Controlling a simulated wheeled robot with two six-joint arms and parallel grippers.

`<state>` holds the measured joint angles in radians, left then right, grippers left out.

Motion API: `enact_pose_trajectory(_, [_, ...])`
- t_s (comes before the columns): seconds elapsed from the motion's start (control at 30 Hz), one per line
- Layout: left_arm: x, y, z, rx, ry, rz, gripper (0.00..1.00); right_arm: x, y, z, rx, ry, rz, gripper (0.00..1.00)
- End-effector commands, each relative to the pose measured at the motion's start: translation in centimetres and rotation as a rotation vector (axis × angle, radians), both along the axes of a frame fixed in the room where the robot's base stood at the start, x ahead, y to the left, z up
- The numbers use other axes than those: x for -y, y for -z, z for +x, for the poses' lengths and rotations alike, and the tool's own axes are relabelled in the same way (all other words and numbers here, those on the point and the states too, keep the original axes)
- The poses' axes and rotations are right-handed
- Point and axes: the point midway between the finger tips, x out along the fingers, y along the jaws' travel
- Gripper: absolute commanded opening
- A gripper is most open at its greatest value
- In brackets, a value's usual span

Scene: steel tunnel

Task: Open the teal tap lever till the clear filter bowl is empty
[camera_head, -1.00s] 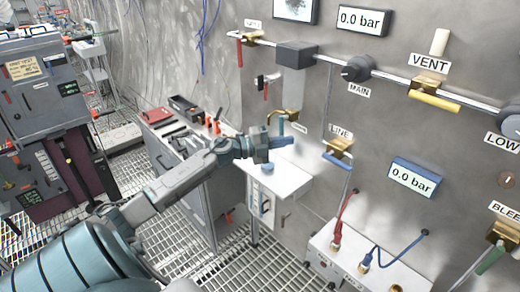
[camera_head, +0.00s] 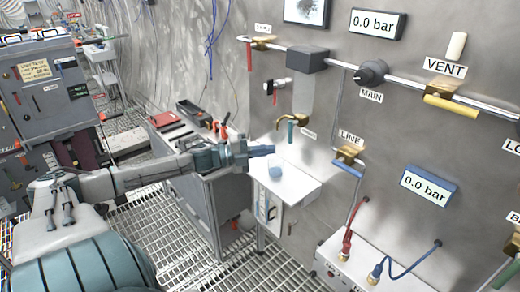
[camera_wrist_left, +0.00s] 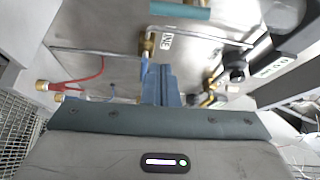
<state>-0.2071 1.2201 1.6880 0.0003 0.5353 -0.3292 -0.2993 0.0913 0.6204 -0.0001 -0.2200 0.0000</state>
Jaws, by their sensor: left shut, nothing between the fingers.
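The teal tap lever (camera_head: 290,132) hangs straight down from a brass tap (camera_head: 294,118). The clear filter bowl (camera_head: 303,97) is above it, under a dark grey block; its liquid level is too faint to tell. My left gripper (camera_head: 262,150) is shut and empty, to the left of and a little below the lever, visibly apart from it. The closed fingers also show in the left wrist view (camera_wrist_left: 160,85). A clear cup (camera_head: 277,172) with pale blue at its top stands on the white shelf below the tap. My right gripper is out of view.
The white shelf (camera_head: 291,185) juts from the wall below my gripper. A blue LINE lever (camera_head: 348,169) is to the right, and a yellow VENT lever (camera_head: 452,108) farther right. A grey tool cart (camera_head: 208,180) stands left of the shelf.

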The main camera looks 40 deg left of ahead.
Motion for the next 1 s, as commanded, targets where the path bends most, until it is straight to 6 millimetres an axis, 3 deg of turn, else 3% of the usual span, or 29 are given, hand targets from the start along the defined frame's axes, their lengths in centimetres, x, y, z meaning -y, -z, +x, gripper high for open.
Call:
enact_pose_trajectory(0.13, [-0.6, -0.2, -0.9, -0.003, 0.0, 0.001, 0.0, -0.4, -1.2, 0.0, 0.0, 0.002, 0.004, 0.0])
enact_pose_trajectory(0.47, [-1.1, -0.1, -1.4, 0.001, -0.002, 0.0, 0.0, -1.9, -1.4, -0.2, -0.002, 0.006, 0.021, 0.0])
enact_pose_trajectory(1.0, [-1.3, 0.3, -1.4, -0.004, -0.013, -0.005, 0.0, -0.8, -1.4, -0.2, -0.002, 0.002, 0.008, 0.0])
